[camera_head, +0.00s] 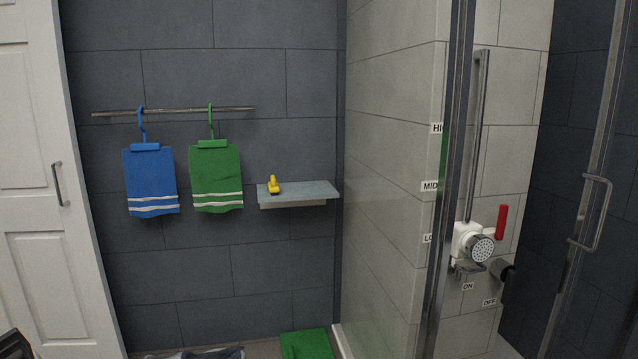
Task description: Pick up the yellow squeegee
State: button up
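A small yellow squeegee (273,184) with a dark lower edge sits on the left part of a grey wall shelf (315,191). The shelf is fixed to the dark tiled wall, left of the shower corner. My gripper cannot be made out in the head view. A dark shape (14,345) is cut off at the bottom left corner, and I cannot tell what it is.
A blue towel (150,180) and a green towel (215,175) hang from a rail (180,110) left of the shelf. A green mat (308,344) and dark cloth (210,353) lie on the floor. A glass shower enclosure with a metal frame (447,190) stands at right, a white door (45,200) at left.

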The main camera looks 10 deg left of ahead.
aim_at(273, 186)
jog(key=i+j+z, duration=0.4)
jog(key=i+j, duration=0.35)
jog(key=i+j+z, duration=0.1)
jog(key=i+j, duration=0.7)
